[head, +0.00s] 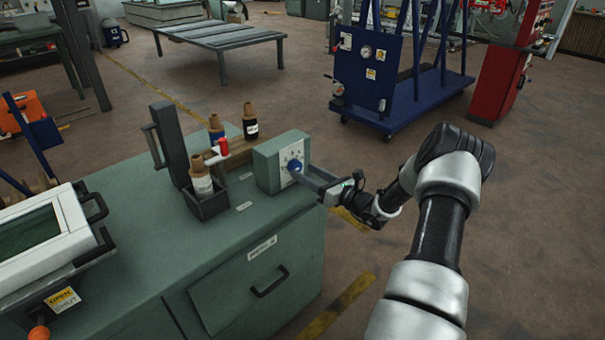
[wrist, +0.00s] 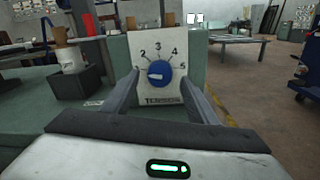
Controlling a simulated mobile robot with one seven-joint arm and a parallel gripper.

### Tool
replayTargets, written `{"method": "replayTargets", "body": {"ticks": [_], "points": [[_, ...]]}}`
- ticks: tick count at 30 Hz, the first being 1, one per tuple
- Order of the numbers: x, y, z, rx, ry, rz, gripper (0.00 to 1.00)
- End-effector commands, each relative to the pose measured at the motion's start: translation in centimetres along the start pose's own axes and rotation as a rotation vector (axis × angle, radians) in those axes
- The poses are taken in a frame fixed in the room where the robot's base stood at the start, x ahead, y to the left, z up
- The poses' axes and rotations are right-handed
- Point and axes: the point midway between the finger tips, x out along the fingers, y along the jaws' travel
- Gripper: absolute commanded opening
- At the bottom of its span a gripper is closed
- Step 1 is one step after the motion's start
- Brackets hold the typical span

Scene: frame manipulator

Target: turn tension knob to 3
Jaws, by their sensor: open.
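The tension knob (wrist: 160,73) is a round blue dial on a pale plate (wrist: 165,100) marked 1 to 5 and "TENSION". A white mark on the knob lies roughly sideways, its end on the left side near the 1; the exact reading is hard to tell. In the head view the knob (head: 295,166) is on the front of a grey-green box (head: 268,166). My gripper (wrist: 160,76) is open, with one finger on each side of the knob in the wrist view. In the head view my gripper (head: 303,174) is right at the knob; contact is unclear.
The box stands near the right edge of a green cabinet (head: 215,253). Thread spools (head: 250,124) and a dark bin (head: 208,203) stand to its left. A dark upright post (head: 170,143) is behind the bin. Open floor lies to the right, with a blue cart (head: 365,80) farther back.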

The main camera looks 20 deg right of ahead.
Motion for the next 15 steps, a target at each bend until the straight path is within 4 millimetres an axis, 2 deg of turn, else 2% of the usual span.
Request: {"method": "replayTargets", "body": {"ticks": [3, 6, 15], "points": [[1.5, 0.0, -0.1, -0.001, 0.000, 0.001, 0.53], [2.2, 0.0, 0.0, 0.001, 0.000, 0.000, 0.53], [2.5, 0.0, 0.0, 0.001, 0.000, 0.000, 0.53]]}}
